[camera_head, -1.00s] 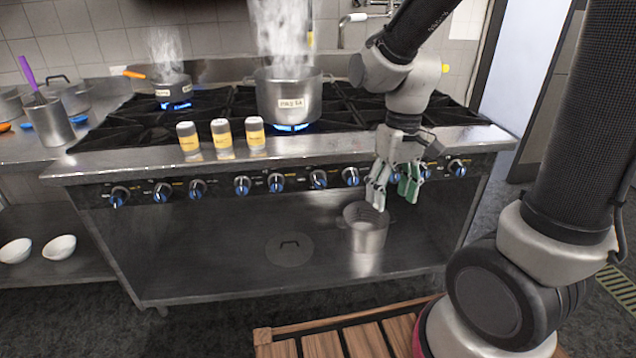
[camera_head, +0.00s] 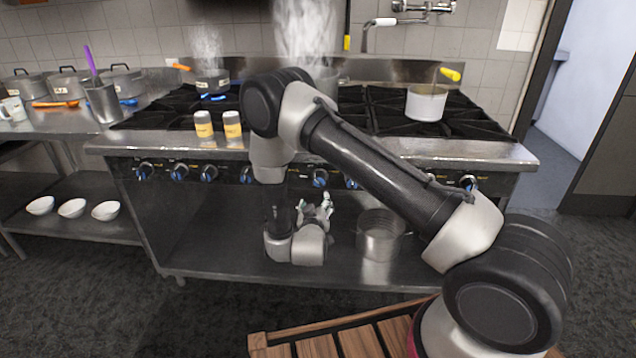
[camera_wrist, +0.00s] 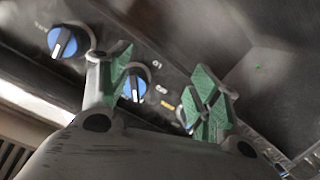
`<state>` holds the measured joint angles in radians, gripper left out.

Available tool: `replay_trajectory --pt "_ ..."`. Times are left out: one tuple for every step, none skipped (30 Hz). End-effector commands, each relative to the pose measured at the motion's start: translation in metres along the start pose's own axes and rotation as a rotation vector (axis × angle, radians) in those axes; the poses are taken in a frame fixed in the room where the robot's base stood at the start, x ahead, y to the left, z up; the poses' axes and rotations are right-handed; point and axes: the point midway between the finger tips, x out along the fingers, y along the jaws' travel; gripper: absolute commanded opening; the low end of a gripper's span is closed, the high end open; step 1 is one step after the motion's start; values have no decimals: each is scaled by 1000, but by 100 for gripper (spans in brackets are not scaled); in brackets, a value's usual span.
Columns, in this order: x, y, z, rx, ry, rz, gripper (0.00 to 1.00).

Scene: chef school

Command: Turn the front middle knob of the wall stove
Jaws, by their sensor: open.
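The wall stove's steel front (camera_head: 115,149) carries a row of blue-and-silver knobs in the head view, including one at the left (camera_head: 180,172) and one near the middle (camera_head: 320,178). My arm hides part of the row, so I cannot tell which is the exact middle knob. My gripper (camera_head: 314,208) is open and empty, below the panel near the middle. In the wrist view, its green-padded fingers (camera_wrist: 165,85) are spread, with one blue knob (camera_wrist: 137,83) appearing between them. Another knob (camera_wrist: 68,42) lies to the left, and a third is mostly hidden behind the right finger.
A white pot (camera_head: 428,103) and a steaming pan (camera_head: 211,80) stand on the burners. Two yellow-labelled shakers (camera_head: 203,124) stand at the front edge. A metal pot (camera_head: 380,235) sits on the lower shelf near my gripper. White bowls (camera_head: 72,208) are at the left.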

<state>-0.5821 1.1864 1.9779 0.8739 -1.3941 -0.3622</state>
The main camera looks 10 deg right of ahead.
Motion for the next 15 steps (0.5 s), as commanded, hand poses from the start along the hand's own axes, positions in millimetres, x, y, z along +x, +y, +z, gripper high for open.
replay_trajectory --pt "-1 9 -14 -11 59 38 62" --pt "-2 13 -21 -20 90 58 62" --pt "-4 17 -29 -29 122 76 62" --pt "-5 20 -33 -35 142 85 62" --pt "-4 21 -37 -40 155 91 62" --pt "-3 22 -40 -45 168 96 62" --pt "-1 23 -42 -50 173 99 62" --pt "2 23 -42 -54 171 99 62" --pt "7 24 -43 -54 171 99 62" --pt "11 24 -43 -53 170 99 62" --pt "16 25 -44 -53 170 99 62" --pt "23 26 -45 -54 170 99 62" --pt "29 26 -46 -52 170 99 62" --pt "34 26 -47 -52 170 99 62" --pt "40 27 -48 -53 169 98 62"
